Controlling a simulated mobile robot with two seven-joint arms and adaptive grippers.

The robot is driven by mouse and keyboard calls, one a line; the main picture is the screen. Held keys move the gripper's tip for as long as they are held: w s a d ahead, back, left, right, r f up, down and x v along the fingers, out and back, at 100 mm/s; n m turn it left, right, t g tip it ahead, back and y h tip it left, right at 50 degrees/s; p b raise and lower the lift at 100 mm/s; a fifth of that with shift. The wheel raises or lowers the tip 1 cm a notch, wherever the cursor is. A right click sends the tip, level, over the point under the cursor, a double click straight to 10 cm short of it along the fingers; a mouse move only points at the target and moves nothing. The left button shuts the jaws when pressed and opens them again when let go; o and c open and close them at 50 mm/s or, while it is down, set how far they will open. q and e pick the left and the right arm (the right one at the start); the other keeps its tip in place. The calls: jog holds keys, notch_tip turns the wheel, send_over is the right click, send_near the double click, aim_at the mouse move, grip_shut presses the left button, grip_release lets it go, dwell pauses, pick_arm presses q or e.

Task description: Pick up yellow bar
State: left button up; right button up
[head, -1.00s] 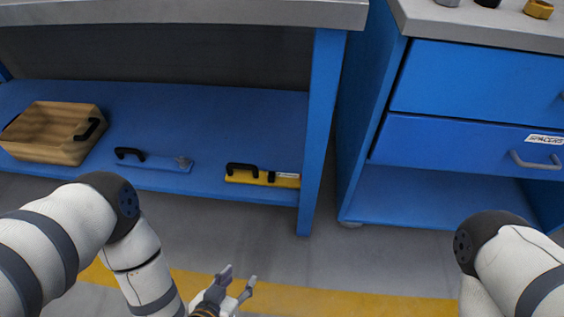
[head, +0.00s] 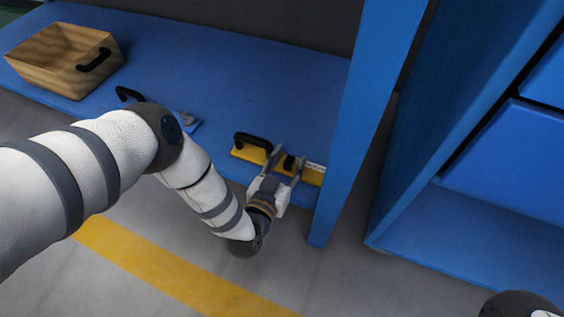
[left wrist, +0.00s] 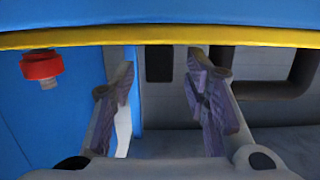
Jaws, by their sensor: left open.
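The yellow bar (head: 313,174) lies on the blue lower shelf near its front edge, with a black handle (head: 254,139) on its left part and a small black block and pale label farther right. My left gripper (head: 287,160) is open at the bar, its fingers overlapping the bar's middle-right part in the head view. In the left wrist view, the two fingers (left wrist: 163,88) are spread with no object held, and a yellow strip (left wrist: 160,38) crosses above them. Contact with the bar cannot be told. My right gripper is not in view.
The blue shelf (head: 225,75) also holds a wooden box (head: 50,65) and a blue bar (head: 190,121), partly hidden by my left arm. A blue table leg (head: 366,110) stands close right of the yellow bar. A blue drawer cabinet (head: 470,215) is farther right.

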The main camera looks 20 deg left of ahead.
pick_arm(q)
jog(key=shift+w+f, duration=0.15)
jog(key=shift+w, duration=0.7)
grip_shut()
